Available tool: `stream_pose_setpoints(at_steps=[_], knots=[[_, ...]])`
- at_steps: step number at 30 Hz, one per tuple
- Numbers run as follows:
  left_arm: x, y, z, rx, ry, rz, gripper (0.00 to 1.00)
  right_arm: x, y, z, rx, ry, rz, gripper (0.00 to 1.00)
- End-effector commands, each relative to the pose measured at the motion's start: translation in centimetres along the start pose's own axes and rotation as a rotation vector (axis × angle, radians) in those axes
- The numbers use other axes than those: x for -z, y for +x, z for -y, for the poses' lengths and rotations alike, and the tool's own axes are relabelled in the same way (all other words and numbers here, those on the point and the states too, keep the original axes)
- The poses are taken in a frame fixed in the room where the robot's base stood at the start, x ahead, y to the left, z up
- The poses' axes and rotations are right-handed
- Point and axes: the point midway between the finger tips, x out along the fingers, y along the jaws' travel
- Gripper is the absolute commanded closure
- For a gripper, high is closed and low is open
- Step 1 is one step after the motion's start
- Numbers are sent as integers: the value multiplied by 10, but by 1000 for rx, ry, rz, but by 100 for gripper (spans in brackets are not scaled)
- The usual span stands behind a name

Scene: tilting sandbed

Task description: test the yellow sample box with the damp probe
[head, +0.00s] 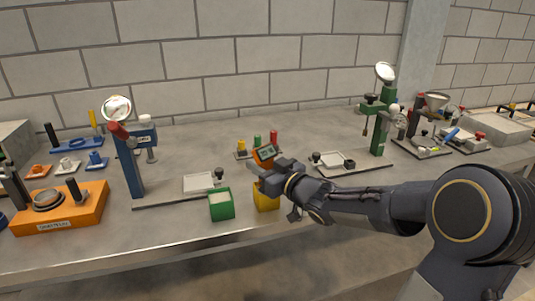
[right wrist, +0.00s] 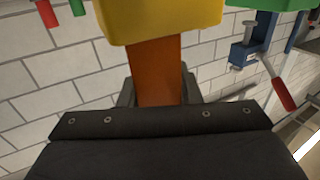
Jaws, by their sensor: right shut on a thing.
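The yellow sample box (head: 265,201) stands on the table near the front edge, partly hidden behind my right gripper. The damp probe (head: 265,153) is orange with a small dark display on top. My right gripper (head: 263,171) is shut on the probe and holds it upright over the yellow box. In the right wrist view the orange probe body (right wrist: 155,70) runs between the fingers to the yellow box (right wrist: 160,20). The probe's tip is hidden, so I cannot tell whether it is in the box. My left gripper is not in view.
A green box (head: 221,206) stands just left of the yellow one. Behind is a rack with yellow, green and red items (head: 242,146). A blue stand (head: 130,165) and a green stand (head: 380,130) rise on either side. An orange block (head: 60,213) sits at left.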

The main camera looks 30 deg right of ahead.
Motion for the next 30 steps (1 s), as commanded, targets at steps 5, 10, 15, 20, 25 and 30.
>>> stream_pose_setpoints(at_steps=[5, 10, 15, 20, 25, 30], knots=[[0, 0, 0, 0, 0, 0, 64, 0, 0, 0, 0, 0, -1, 86], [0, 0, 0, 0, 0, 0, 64, 0, 0, 0, 0, 0, -1, 86], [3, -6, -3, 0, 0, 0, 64, 8, 0, 0, 0, -1, -2, 86], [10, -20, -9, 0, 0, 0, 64, 28, 0, 0, 0, -1, -2, 86], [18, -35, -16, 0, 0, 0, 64, 49, 0, 0, 0, 0, -1, 86], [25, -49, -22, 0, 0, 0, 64, 68, 0, 0, 0, 0, -1, 86]])
